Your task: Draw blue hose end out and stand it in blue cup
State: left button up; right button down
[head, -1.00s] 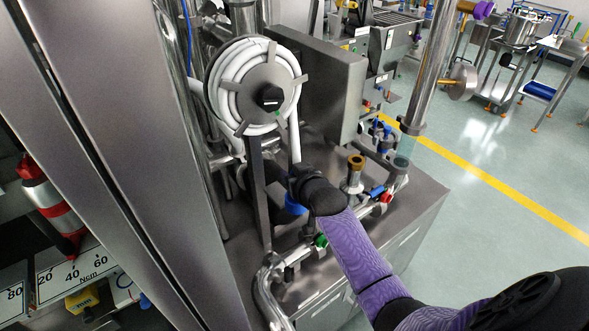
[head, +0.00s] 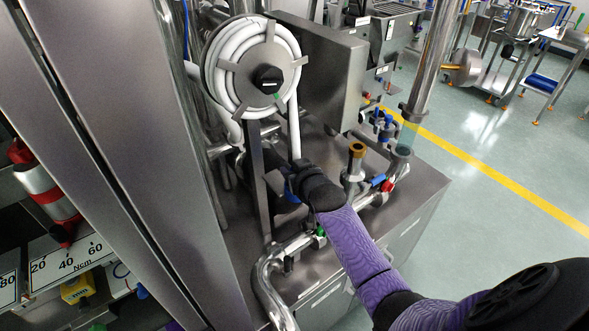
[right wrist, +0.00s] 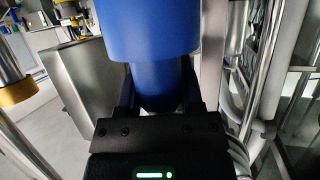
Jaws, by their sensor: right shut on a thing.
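The white hose (head: 294,130) hangs from its wound reel and runs down to my right gripper (head: 297,178). In the right wrist view, the right gripper (right wrist: 153,105) is shut on the blue hose end (right wrist: 150,35), a thick blue cylinder with a narrower part between the fingers. In the head view only a little of the blue hose end (head: 290,192) shows beside the gripper. I cannot make out the blue cup for certain; the gripper and arm may hide it. My left gripper is not in view.
The steel hose reel (head: 254,72) stands above the steel bench (head: 415,190). A brown-topped steel fitting (head: 356,150) is right of my right gripper, near valves with blue and red handles (head: 387,184). A curved steel pipe (head: 268,285) lies in front. A tall column (head: 430,70) rises behind.

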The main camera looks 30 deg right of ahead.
jog(key=shift+f+b, duration=0.4)
jog(key=shift+f, duration=0.15)
jog(key=shift+c, duration=0.7)
grip_release()
jog(key=p+v, duration=0.2)
jog(key=v, duration=0.8)
jog(key=shift+p, duration=0.4)
